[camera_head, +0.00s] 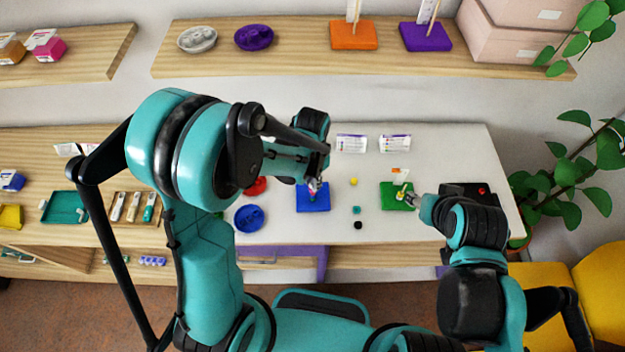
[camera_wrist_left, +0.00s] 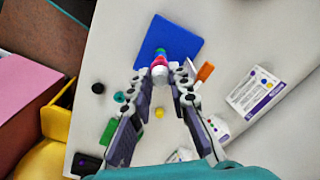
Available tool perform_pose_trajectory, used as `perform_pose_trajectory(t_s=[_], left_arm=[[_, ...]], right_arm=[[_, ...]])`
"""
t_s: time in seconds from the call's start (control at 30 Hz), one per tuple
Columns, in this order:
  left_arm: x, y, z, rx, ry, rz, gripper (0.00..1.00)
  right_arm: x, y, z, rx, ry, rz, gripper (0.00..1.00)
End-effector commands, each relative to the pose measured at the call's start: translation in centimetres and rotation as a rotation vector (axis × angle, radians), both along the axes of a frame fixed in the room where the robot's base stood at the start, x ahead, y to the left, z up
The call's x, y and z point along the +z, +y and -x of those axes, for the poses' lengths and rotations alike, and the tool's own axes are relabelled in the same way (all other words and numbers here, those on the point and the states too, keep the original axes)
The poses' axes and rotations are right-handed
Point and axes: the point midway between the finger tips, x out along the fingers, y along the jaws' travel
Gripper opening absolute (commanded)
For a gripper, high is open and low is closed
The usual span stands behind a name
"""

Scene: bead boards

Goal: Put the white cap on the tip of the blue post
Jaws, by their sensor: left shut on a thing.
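The blue board (camera_head: 303,205) lies flat on the white table under my left gripper (camera_head: 315,186); it also shows in the left wrist view (camera_wrist_left: 182,42). A stack with a green bead (camera_wrist_left: 159,51) and a red bead (camera_wrist_left: 159,60) stands on the blue board. My left gripper's fingertips (camera_wrist_left: 158,71) are closed around a small whitish piece at the top of this stack, apparently the white cap. I cannot tell whether it touches the stack. The post itself is hidden. My right gripper (camera_head: 410,197) is at the green board (camera_head: 388,203); its fingers are too small to read.
A yellow bead (camera_head: 353,181), a teal bead (camera_head: 357,210) and a black bead (camera_head: 358,225) lie between the boards. A blue dish (camera_head: 249,219) and a red dish (camera_head: 257,186) are at left. Printed cards (camera_head: 351,143) stand behind. A black box (camera_head: 465,190) is at right.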

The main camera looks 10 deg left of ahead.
Motion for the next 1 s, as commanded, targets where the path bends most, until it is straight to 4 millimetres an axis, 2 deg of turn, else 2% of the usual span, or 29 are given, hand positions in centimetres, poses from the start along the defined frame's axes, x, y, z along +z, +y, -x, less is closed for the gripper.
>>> perform_pose_trajectory(t_s=[0.43, 0.47, 0.53, 0.87, 1.0], left_arm=[[-0.4, 0.0, 0.0, 0.000, 0.000, 0.000, 0.09], [-0.4, 0.0, 0.0, 0.000, 0.000, 0.000, 0.23], [-0.4, 0.0, 0.0, 0.000, 0.000, 0.000, 0.41], [-0.3, 0.0, 0.0, 0.000, 0.000, 0.000, 0.42], [1.0, 0.0, 0.0, 0.000, 0.000, 0.000, 0.42]], right_arm=[[-0.6, 0.0, 0.0, 0.000, 0.000, 0.000, 0.46], [-0.6, 0.0, 0.0, 0.000, 0.000, 0.000, 0.46], [-0.6, 0.0, 0.0, 0.000, 0.000, 0.000, 0.46], [-0.6, 0.0, 0.0, 0.000, 0.000, 0.000, 0.46], [-0.6, 0.0, 0.0, 0.000, 0.000, 0.000, 0.46]])
